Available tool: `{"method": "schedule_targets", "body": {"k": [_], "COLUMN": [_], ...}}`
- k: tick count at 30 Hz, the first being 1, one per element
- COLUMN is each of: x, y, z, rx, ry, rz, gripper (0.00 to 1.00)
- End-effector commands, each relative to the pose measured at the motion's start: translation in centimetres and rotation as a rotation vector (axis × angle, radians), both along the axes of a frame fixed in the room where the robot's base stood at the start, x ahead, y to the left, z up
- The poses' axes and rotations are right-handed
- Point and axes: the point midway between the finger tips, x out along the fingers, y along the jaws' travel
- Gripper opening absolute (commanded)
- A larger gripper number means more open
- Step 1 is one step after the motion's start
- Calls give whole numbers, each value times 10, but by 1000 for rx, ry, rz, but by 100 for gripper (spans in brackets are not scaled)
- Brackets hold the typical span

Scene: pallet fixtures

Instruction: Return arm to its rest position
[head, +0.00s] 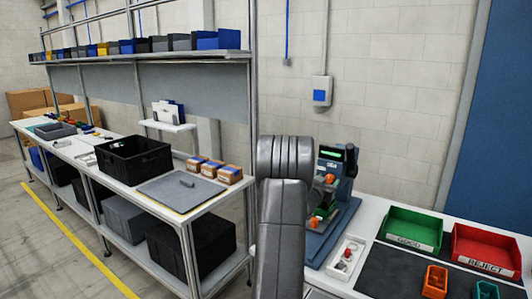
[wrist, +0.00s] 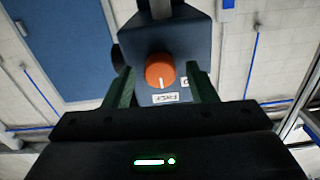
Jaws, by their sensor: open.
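My arm (head: 283,215) rises in the middle of the head view, in front of a blue-grey test fixture (head: 345,215), and hides part of it. My gripper (wrist: 160,70) shows in the wrist view with its two greenish fingers apart and nothing held. An orange knob (wrist: 160,71) on a dark blue housing (wrist: 160,35) appears between the fingertips, with a gap on each side. I cannot tell how far the knob is in depth. The gripper itself is not clearly visible in the head view.
The left bench holds a black crate (head: 134,157) and several small boxes (head: 212,168). Floor is clear at lower left.

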Motion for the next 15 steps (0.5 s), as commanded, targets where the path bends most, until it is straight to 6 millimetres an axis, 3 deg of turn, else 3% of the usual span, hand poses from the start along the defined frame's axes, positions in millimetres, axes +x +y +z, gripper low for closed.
{"method": "schedule_targets", "body": {"k": [13,15], "x": [0,-10], "y": [0,8], "z": [5,-2], "rx": [-276,-279], "ry": [189,189], "rz": [1,2], "gripper": [52,52]}}
